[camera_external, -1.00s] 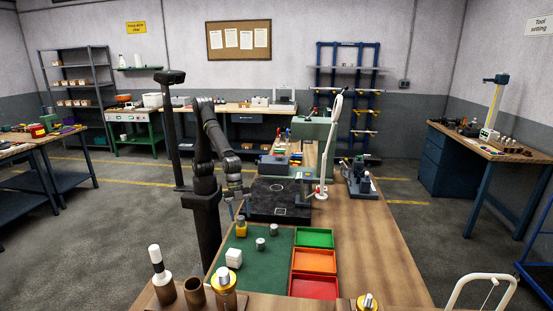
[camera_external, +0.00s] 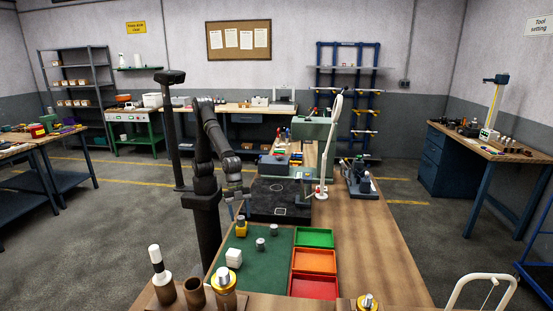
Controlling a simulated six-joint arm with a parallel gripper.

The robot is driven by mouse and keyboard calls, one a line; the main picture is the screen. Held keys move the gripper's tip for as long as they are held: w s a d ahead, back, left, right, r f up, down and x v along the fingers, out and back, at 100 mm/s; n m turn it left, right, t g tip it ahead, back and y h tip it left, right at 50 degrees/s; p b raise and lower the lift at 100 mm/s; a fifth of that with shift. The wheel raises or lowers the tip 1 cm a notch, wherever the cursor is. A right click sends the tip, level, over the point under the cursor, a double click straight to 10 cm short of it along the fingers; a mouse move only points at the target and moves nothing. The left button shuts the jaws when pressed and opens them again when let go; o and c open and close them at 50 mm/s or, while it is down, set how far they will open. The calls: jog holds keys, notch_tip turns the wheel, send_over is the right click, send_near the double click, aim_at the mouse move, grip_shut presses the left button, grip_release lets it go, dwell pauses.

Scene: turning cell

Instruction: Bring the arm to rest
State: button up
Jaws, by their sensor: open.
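My gripper (camera_external: 237,205) hangs at the end of my bent arm, pointing down near the left edge of the black plate on the bench. It is open, and I see nothing held in it. The fingers are small and dark in this view. It is above and just behind a yellow and grey part (camera_external: 241,227) on the green mat; whether they touch is hard to tell.
A white lamp arm (camera_external: 333,140) rises behind.

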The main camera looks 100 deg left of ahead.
jog(key=shift+x, duration=1.05)
jog(key=shift+w+d+r, duration=0.1)
jog(key=shift+d, duration=0.05)
notch_tip(320, 180, up, 4)
jog(key=shift+f, duration=0.1)
jog(key=s+d+r, duration=0.2)
jog(key=s+r, duration=0.5)
jog(key=s, duration=0.5)
jog(key=w+d+f+m, duration=0.2)
jog(key=w+d, duration=0.6)
jog(key=d, duration=0.1)
jog(key=w+d+f+m+g, duration=0.1)
jog(key=w+d+f+m, duration=0.1)
jog(key=w+d, duration=0.6)
jog(key=shift+w+d+f+h, duration=0.25)
jog(key=shift+d+f, duration=0.25)
jog(key=shift+d, duration=0.8)
jog(key=shift+o, duration=0.5)
